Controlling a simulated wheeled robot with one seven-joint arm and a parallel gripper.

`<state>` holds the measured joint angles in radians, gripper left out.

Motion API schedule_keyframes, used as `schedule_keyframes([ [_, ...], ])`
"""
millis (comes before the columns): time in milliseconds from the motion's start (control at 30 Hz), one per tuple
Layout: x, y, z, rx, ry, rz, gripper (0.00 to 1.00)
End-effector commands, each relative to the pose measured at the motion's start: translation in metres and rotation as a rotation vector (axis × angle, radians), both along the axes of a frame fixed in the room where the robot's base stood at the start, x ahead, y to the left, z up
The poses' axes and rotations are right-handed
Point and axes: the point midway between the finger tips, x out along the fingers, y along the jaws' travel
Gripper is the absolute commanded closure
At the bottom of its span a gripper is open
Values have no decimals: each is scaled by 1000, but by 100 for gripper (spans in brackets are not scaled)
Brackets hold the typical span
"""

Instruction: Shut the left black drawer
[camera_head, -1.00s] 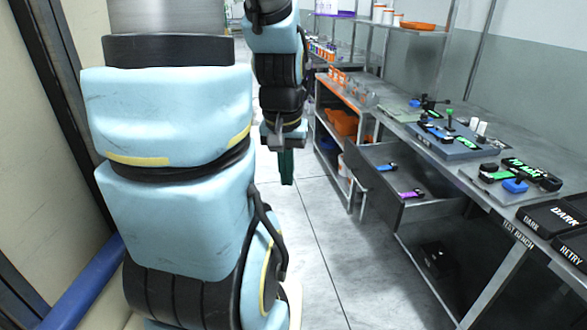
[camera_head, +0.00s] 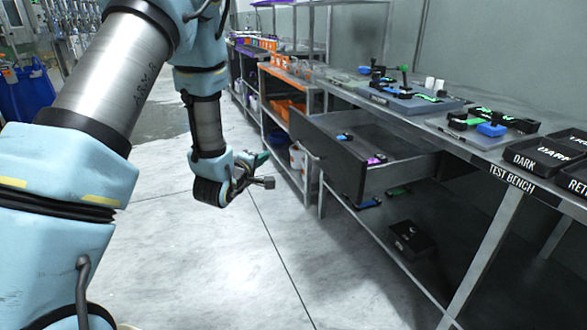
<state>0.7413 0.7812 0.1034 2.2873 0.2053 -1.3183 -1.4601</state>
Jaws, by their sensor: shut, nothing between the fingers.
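The black drawer (camera_head: 330,158) hangs under the test bench and is pulled well out, its front facing left toward the aisle. A small blue item and a small purple item lie inside it. My gripper (camera_head: 266,182) is shut and empty, in the air to the left of the drawer front and apart from it. A green part shows beside my gripper, close to the wrist. Only this one drawer shows open.
The test bench (camera_head: 455,140) carries several devices and black trays marked DARK and RETRY. A lower shelf (camera_head: 375,235) holds a black box (camera_head: 412,240) and small items. Another bench with orange bins (camera_head: 290,108) stands behind. The floor in front is clear.

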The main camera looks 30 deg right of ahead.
Motion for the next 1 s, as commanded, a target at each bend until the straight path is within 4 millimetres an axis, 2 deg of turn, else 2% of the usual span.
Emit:
schedule_keyframes([
  [33,-4,-6,-8,-29,5,-12,100],
  [133,-6,-14,-7,-67,9,-24,100],
  [267,2,-25,-6,-73,8,-26,100],
  [700,56,-92,-19,-70,7,-25,100],
  [833,52,-111,-23,-69,9,-25,100],
  [1000,51,-124,-27,-69,9,-23,100],
])
